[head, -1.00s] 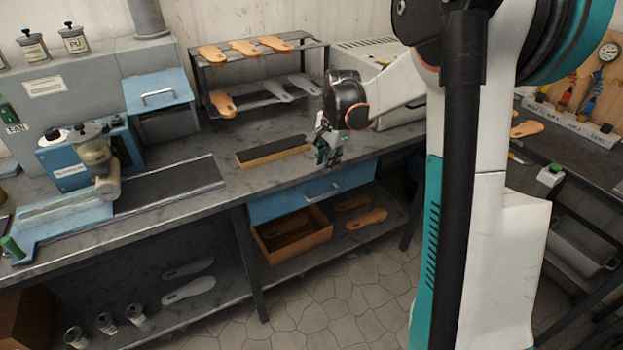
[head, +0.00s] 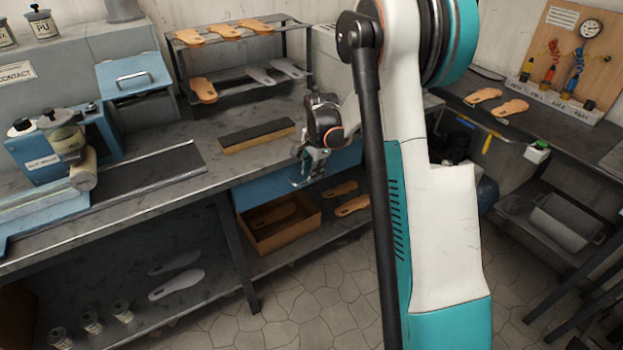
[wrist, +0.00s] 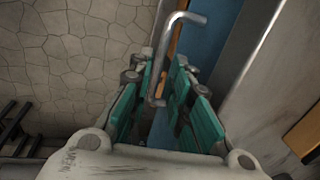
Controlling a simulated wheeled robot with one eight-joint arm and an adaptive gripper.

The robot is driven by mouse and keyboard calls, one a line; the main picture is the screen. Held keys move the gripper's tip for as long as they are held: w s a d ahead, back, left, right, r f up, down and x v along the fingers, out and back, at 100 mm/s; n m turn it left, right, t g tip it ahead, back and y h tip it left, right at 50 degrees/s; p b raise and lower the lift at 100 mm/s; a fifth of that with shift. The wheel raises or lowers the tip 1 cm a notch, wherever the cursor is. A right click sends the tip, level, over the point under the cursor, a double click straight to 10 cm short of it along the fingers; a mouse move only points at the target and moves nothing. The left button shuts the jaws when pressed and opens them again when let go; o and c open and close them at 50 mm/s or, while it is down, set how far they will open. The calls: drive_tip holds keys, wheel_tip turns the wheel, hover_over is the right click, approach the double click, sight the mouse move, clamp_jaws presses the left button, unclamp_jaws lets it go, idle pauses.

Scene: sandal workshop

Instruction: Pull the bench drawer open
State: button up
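The blue bench drawer (head: 262,190) sits under the front edge of the workbench and looks closed. Its front also shows in the wrist view (wrist: 212,40). The metal bar handle (wrist: 170,42) runs between the two teal fingers of my gripper (wrist: 158,72) in the wrist view. The fingers are apart, one on each side of the handle, and I cannot tell whether either touches it.
The grey bench top (head: 215,170) lies above the drawer, with a dark-topped block (head: 256,136) near its edge. A wooden box (head: 285,232) and orange soles (head: 350,205) are on the shelf below. The tiled floor (head: 310,300) in front is clear.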

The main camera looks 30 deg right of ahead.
drive_tip(key=shift+w+f, duration=0.2)
drive_tip(key=shift+f, duration=0.8)
clamp_jaws()
